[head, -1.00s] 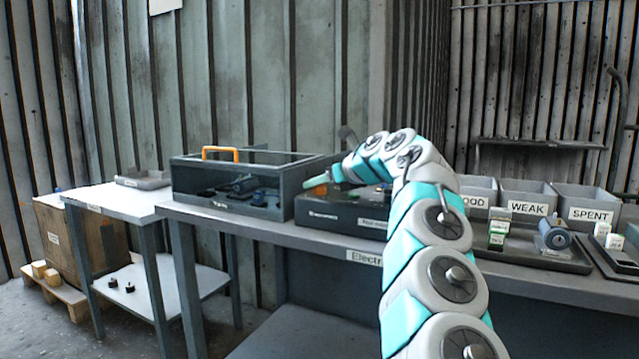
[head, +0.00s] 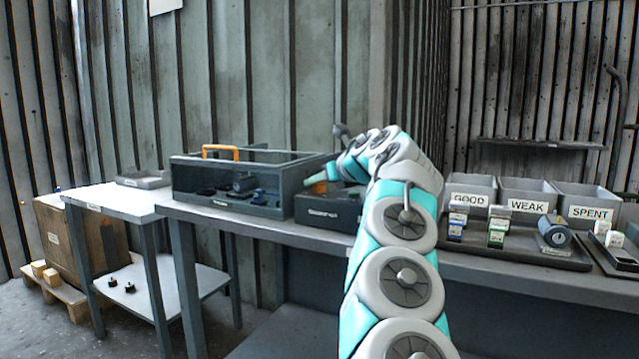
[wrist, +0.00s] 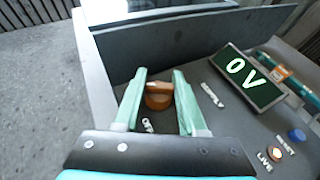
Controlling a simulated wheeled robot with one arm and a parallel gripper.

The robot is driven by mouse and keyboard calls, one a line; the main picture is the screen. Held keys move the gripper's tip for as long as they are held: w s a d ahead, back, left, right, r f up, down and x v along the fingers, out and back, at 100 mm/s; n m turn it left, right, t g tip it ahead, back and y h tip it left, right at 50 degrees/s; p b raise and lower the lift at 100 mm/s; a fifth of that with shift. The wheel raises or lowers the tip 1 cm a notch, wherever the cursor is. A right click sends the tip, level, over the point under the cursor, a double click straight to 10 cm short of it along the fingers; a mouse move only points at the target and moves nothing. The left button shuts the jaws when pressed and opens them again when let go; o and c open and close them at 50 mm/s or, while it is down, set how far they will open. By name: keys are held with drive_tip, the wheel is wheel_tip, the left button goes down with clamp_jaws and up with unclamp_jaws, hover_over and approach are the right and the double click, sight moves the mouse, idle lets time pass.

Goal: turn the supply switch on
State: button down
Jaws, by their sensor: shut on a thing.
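The supply switch is an orange rotary knob (wrist: 158,96) on the dark panel of the supply box (wrist: 215,125). In the wrist view my gripper (wrist: 160,75) has its two pale green fingers on either side of the knob, shut on it. A label by the knob's base is partly hidden by a finger. The display (wrist: 247,80) on the panel reads "0 V". In the head view the supply box (head: 328,211) stands on the bench, with my gripper (head: 314,181) at its top left and my arm covering its right side.
A clear-lidded case (head: 240,186) with an orange handle stands left of the supply box. A blue button (wrist: 297,135) and a lamp marked LIVE (wrist: 275,153) are on the panel. A tray (head: 520,256) with blocks and a motor lies right, before bins marked GOOD, WEAK and SPENT.

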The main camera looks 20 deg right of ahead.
drive_tip(key=shift+a+m+h+p, duration=0.1)
drive_tip(key=shift+m+h+p, duration=0.25)
drive_tip(key=shift+m+h, duration=0.6)
drive_tip(key=shift+f+m+h, duration=0.1)
drive_tip(key=shift+m+h, duration=0.55)
drive_tip(key=shift+h, duration=0.3)
drive_tip(key=shift+c, duration=2.3)
unclamp_jaws()
drive_tip(key=d+b+v, duration=0.1)
drive_tip(key=v, duration=0.6)
drive_tip(key=shift+s+a+r, duration=0.2)
drive_tip(key=shift+s+a, duration=0.2)
drive_tip(key=shift+a, duration=0.05)
